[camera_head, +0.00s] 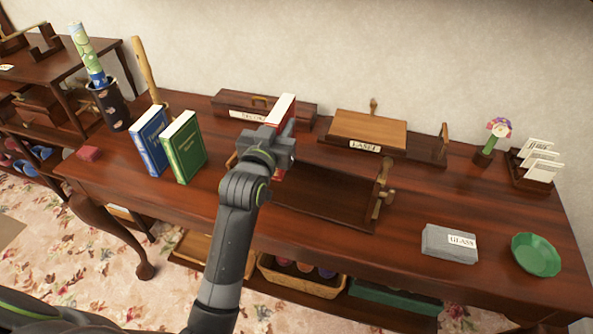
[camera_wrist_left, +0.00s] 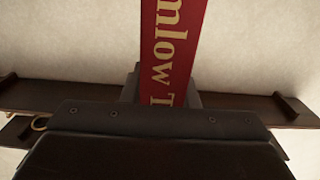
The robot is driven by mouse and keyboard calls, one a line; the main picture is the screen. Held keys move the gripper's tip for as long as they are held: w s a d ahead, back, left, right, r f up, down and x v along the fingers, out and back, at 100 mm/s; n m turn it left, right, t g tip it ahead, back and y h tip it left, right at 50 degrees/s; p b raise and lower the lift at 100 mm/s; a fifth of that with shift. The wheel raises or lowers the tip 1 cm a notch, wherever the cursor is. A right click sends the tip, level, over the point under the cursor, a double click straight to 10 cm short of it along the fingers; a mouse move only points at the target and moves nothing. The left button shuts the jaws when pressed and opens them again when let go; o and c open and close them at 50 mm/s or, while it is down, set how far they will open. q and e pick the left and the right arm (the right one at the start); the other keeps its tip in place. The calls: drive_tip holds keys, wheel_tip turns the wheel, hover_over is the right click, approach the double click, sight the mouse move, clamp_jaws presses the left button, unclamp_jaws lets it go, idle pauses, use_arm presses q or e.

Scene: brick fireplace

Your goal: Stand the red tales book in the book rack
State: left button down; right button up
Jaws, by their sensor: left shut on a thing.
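The red book (camera_head: 281,109) is upright in my left gripper (camera_head: 276,141), its white page edge on top. In the left wrist view its red cover or spine with gold letters (camera_wrist_left: 172,45) rises above the gripper. My left gripper is shut on it. The book is over the left part of the book rack (camera_head: 325,197), a low dark wooden tray with an upright end at the right (camera_head: 381,190). The gripper and arm hide the book's lower part and the rack's left end, so I cannot tell whether the book touches the rack. My right gripper is not in view.
A blue book (camera_head: 149,140) and a green book (camera_head: 184,147) stand to the left. Behind are a labelled wooden box (camera_head: 225,104) and an easel (camera_head: 367,131). A grey box marked glass (camera_head: 449,243) and a green dish (camera_head: 536,254) are at the right.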

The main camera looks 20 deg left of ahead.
use_arm(q)
drive_tip(key=shift+f, duration=3.7)
drive_tip(key=c, duration=1.1)
unclamp_jaws()
